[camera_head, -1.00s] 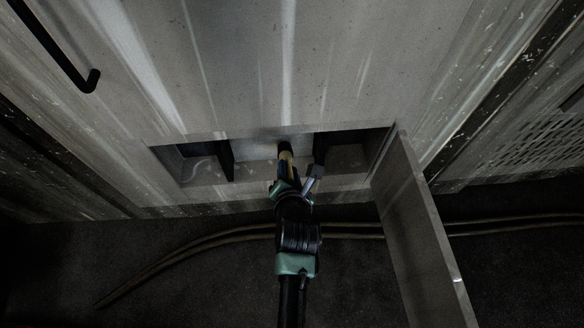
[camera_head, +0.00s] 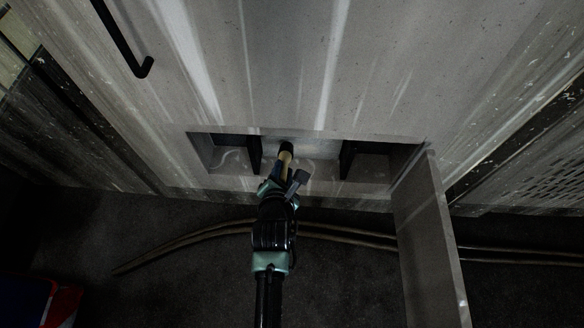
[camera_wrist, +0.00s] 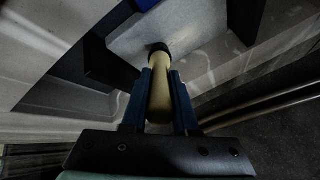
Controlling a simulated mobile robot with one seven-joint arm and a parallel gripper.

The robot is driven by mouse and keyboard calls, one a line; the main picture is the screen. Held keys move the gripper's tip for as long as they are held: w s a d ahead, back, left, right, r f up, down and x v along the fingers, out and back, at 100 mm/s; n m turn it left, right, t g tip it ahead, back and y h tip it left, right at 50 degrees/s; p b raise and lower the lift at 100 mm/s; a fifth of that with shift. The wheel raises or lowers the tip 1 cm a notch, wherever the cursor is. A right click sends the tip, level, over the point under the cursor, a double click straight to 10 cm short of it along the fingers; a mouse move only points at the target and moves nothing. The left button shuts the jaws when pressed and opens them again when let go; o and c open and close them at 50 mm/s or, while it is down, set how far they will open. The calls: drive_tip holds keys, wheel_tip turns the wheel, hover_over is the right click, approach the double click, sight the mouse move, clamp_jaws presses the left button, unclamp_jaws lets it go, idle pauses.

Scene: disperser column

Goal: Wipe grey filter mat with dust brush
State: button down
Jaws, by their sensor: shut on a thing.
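My gripper (camera_head: 278,176) is shut on the dust brush (camera_head: 285,157), which has a pale wooden handle and a dark head. In the wrist view the brush handle (camera_wrist: 160,100) stands between the two blue fingers, with its dark end pointing away from me. The grey filter mat (camera_head: 316,148) is the light panel at the back of the low opening, between two dark dividers; it also shows in the wrist view (camera_wrist: 190,30). The brush head is at the mat in both views. I cannot tell for sure whether it touches.
The opening (camera_head: 225,184) is low in a scuffed metal cabinet. Its door panel (camera_head: 428,240) stands open on the right. Dark dividers (camera_head: 347,158) flank the mat. Cables (camera_head: 180,243) run across the dark floor. A black handle (camera_head: 125,42) is at upper left.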

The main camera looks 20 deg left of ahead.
drive_tip(key=shift+r+p, duration=0.75)
drive_tip(key=shift+p, duration=0.2)
drive_tip(key=w+d+b, duration=0.1)
drive_tip(key=w+d, duration=0.1)
drive_tip(key=d, duration=0.6)
drive_tip(key=shift+w, duration=0.15)
drive_tip(key=shift+s+d+f+p, duration=0.1)
drive_tip(key=shift+s+d, duration=0.15)
drive_tip(key=shift+s, duration=0.7)
drive_tip(key=shift+s+d+r+p, duration=0.1)
drive_tip(key=shift+s+d, duration=0.15)
drive_tip(key=shift+s, duration=0.75)
drive_tip(key=shift+s+d+f+p, duration=0.1)
drive_tip(key=shift+s+d, duration=0.15)
drive_tip(key=shift+s, duration=0.7)
drive_tip(key=shift+s+d, duration=0.2)
drive_tip(key=shift+s, duration=0.55)
drive_tip(key=shift+s+d, duration=0.2)
drive_tip(key=shift+s, duration=0.5)
